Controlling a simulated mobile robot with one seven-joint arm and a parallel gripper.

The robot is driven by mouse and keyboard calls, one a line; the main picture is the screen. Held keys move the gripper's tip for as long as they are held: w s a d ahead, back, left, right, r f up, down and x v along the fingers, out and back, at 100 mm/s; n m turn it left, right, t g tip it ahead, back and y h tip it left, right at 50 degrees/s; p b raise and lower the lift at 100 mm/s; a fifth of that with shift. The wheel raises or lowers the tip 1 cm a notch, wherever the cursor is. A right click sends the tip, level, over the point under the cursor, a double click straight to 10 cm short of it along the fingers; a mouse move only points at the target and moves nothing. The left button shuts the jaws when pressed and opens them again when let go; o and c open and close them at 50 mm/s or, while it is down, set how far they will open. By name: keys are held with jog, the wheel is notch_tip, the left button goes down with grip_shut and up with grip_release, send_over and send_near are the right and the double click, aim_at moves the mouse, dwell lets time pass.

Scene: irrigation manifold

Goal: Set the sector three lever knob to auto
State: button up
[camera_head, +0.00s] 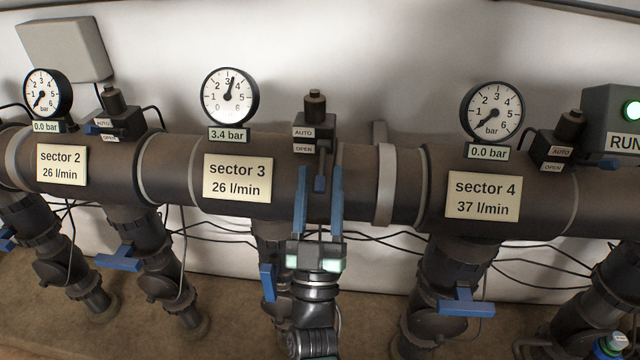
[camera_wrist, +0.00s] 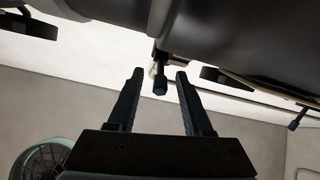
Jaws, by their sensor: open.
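The sector 3 lever knob (camera_head: 320,183) is a small blue-tipped lever hanging straight down from the dark valve block, below the AUTO label (camera_head: 304,132) and the OPEN label (camera_head: 304,149). The sector 3 plate (camera_head: 238,178) is to its left. My gripper (camera_head: 320,172) reaches up from below, open, with one blue finger on each side of the lever. In the wrist view the knob (camera_wrist: 160,86) shows between the fingertips (camera_wrist: 159,73), with a gap on both sides. Its depth relative to the fingertips is hard to tell.
The sector 3 gauge (camera_head: 229,96) stands above a 3.4 bar display (camera_head: 228,134). The dark main pipe (camera_head: 360,170) runs behind my gripper. A blue valve handle (camera_head: 267,282) is left of my wrist. Sector 4's plate (camera_head: 483,196) is to the right. Thin black cables cross behind.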

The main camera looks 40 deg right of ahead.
jog(key=shift+c, duration=0.3)
grip_shut()
dwell(1.1)
